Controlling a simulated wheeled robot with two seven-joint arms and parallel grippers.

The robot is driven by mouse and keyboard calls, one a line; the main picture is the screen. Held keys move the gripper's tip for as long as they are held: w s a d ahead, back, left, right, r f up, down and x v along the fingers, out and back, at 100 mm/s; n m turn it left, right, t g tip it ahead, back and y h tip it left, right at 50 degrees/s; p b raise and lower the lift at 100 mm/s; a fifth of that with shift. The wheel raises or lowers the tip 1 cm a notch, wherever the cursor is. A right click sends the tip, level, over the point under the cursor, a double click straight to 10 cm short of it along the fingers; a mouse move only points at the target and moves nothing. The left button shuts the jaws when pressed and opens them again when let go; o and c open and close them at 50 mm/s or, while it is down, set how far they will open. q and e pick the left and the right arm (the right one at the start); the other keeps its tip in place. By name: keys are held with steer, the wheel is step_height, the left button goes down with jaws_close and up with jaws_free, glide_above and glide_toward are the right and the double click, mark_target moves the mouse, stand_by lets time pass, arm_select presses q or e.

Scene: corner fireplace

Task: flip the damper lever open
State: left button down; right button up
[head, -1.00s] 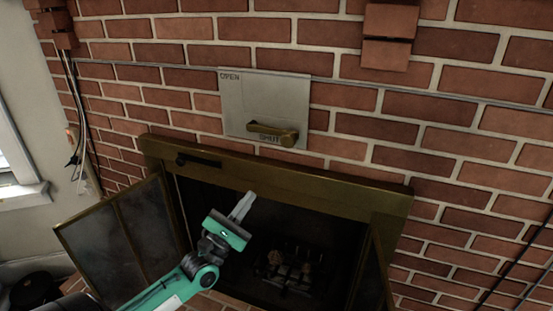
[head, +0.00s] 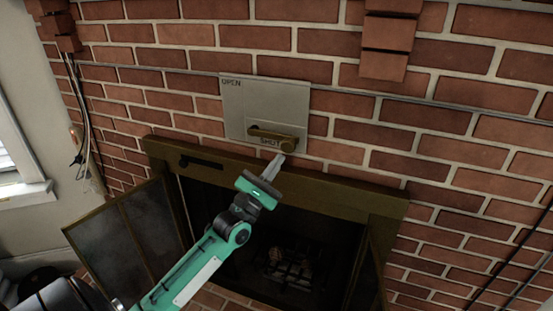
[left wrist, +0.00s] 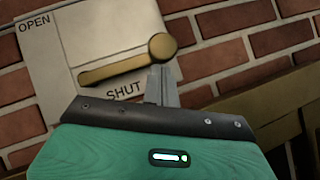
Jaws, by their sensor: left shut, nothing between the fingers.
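The brass damper lever (head: 270,136) is on a grey plate (head: 240,101) on the brick wall above the fireplace. The plate reads OPEN at its upper left and SHUT at its bottom. The lever's round pivot is at the right and its arm points left, just above the word SHUT. My left gripper (head: 280,158) is shut and empty, its fingertips just below the pivot end. In the left wrist view the lever (left wrist: 125,62) shows with the fingertips (left wrist: 161,72) just under its round end; I cannot tell whether they touch. My right gripper is not in view.
The fireplace's brass frame (head: 330,192) runs below the plate, close to my left gripper. Its glass doors stand open, one at the left (head: 125,236). Brick blocks (head: 388,45) jut from the wall at upper right. The wall around the plate is otherwise clear.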

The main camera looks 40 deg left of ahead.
arm_select(q)
steer(key=shift+w+r, duration=0.1)
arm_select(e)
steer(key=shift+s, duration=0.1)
arm_select(q)
steer(key=shift+d+r, duration=0.1)
steer(key=shift+r, duration=0.05)
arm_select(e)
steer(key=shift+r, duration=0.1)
